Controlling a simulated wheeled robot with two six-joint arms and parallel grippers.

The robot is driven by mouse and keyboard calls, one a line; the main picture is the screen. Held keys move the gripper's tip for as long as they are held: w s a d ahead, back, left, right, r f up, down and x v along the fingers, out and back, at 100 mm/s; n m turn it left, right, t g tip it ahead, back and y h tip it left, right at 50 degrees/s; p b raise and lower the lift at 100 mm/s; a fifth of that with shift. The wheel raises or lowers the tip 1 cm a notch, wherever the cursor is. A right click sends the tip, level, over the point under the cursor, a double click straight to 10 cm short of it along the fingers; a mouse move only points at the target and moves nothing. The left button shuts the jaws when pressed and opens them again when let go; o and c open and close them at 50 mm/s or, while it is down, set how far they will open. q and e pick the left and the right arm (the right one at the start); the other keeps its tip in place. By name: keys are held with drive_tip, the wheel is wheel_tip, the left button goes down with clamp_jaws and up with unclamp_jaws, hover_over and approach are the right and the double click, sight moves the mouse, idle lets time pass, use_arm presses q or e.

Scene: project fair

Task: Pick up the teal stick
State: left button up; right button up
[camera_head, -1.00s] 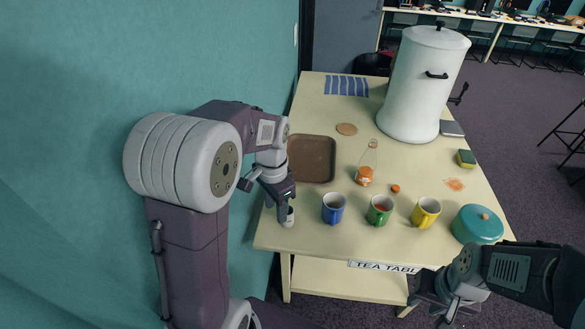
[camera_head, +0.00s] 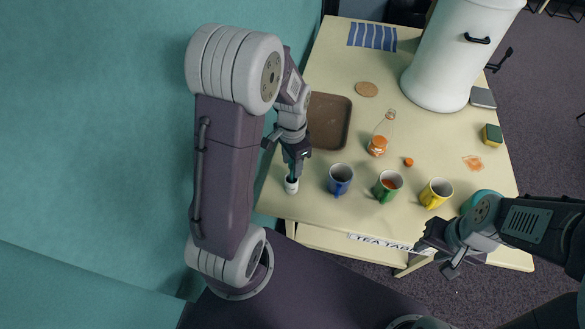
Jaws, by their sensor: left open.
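A small white cup (camera_head: 291,187) stands at the table's front left corner. Its opening looks dark, with a hint of teal, but I cannot make out a separate teal stick. My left gripper (camera_head: 293,172) is open and points down right over this cup, its fingers hiding part of the cup's top. I cannot tell whether the fingers touch anything there. My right gripper (camera_head: 432,262) is open and empty, in front of the table's front edge at the right.
Right of the cup stand a blue mug (camera_head: 340,180), a green mug (camera_head: 386,188) and a yellow mug (camera_head: 435,194). A brown tray (camera_head: 328,121) lies behind. A bottle (camera_head: 380,137) and a large white urn (camera_head: 451,62) stand farther back. My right arm partly covers a teal pot (camera_head: 482,197).

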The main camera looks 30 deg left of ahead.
use_arm(q)
drive_tip(key=shift+s+f, duration=0.45)
drive_tip(key=shift+f, duration=0.25)
drive_tip(key=shift+w, duration=0.15)
drive_tip(key=shift+w+f, duration=0.1)
drive_tip(key=c, duration=0.4)
drive_tip(key=shift+w, duration=0.1)
clamp_jaws()
